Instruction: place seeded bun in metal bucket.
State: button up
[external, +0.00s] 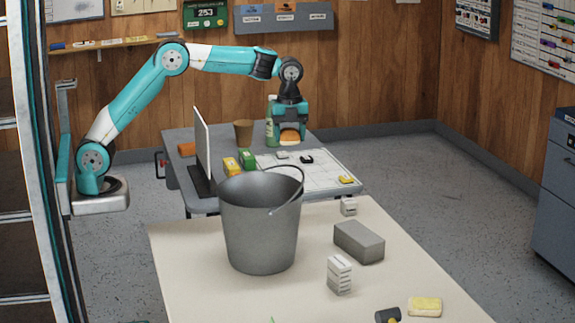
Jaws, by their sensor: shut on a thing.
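The seeded bun (290,137) is an orange-brown round thing between the fingers of my gripper (289,133), which is shut on it. My gripper points down and holds the bun above the far grey table; the fingers hide part of the bun, and its seeds are too small to see. The metal bucket (258,228) is grey, stands upright on the near cream table, and has a raised wire handle leaning right. The bun is behind and slightly right of the bucket, apart from it. The bucket's floor is hidden.
Near table (185,265): a grey block (359,242), white stacked pieces (339,274) and a yellow sponge-like block (425,307) lie right of the bucket. Far table: a thin upright screen (203,145), brown cup (243,132), green bottle (271,120) and white sheet (318,172).

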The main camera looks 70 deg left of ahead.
aim_at(261, 225)
jog(key=s+d+n, duration=0.1)
jog(key=s+d, duration=0.5)
jog(key=d, duration=0.4)
jog(key=s+d+n, duration=0.1)
jog(key=s+d, duration=0.6)
jog(key=d, duration=0.2)
notch_tip(261, 225, down, 25)
jog(key=shift+w+f+b, duration=0.1)
jog(key=shift+w+b, duration=0.05)
jog(key=shift+b, duration=0.45)
jog(key=o, duration=0.9)
jog(key=shift+f, duration=0.1)
notch_tip(261, 225, up, 12)
jog(key=shift+r, duration=0.2)
